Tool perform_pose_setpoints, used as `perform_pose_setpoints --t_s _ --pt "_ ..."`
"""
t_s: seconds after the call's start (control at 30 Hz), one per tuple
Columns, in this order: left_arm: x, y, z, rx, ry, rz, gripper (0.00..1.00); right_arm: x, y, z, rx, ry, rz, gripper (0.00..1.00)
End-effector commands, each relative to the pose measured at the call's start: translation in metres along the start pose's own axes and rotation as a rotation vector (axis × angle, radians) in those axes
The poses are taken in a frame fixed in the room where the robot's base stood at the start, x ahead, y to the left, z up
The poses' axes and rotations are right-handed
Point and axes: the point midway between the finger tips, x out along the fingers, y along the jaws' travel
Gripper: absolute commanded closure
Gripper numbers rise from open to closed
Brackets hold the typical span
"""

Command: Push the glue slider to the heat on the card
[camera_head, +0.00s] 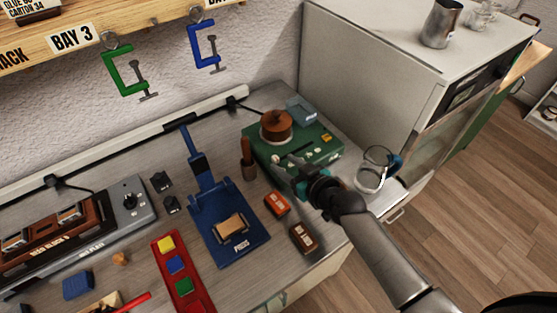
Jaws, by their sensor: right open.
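The green glue unit (265,150) stands at the back right of the bench. A copper-brown pot (277,126) sits on top of it. Small light and yellow controls (327,138) show on its top and front edge, but I cannot tell which is the slider or read its marks. My right gripper (290,163) is open, over the unit's near left part. It hides some of the unit's front, and I cannot tell whether it touches it. No card with a readable heat shows. My left gripper is not in view.
An orange block (277,204) and a brown block (303,238) lie close to my right arm. A tall cabinet (365,65) bounds the right.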

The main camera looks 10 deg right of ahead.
Motion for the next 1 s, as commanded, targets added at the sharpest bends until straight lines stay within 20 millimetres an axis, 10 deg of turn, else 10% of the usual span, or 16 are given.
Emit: perform_pose_setpoints --t_s 0.7,1.0 --pt "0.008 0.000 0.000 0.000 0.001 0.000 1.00 0.038 -0.001 0.000 0.000 0.000 -0.001 0.51" --pt "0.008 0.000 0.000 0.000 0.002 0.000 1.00 0.037 0.000 0.000 0.001 0.000 0.000 0.85"
